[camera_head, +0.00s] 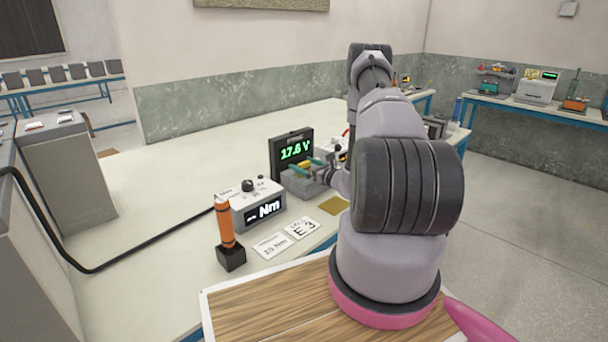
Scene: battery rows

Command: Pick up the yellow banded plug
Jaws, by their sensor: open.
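A small yellow piece (305,165), which looks like the yellow banded plug, shows on top of a grey block-like unit (299,183) in front of the black display reading about 17.6 V. My gripper (307,168) reaches in from the right, its teal fingers open around or just above the yellow piece. I cannot tell whether they touch it. The plug's lower part and any further plugs are hidden by the fingers and my arm.
The black display (291,151) stands close behind my gripper. The bench's left part (170,190) is mostly clear.

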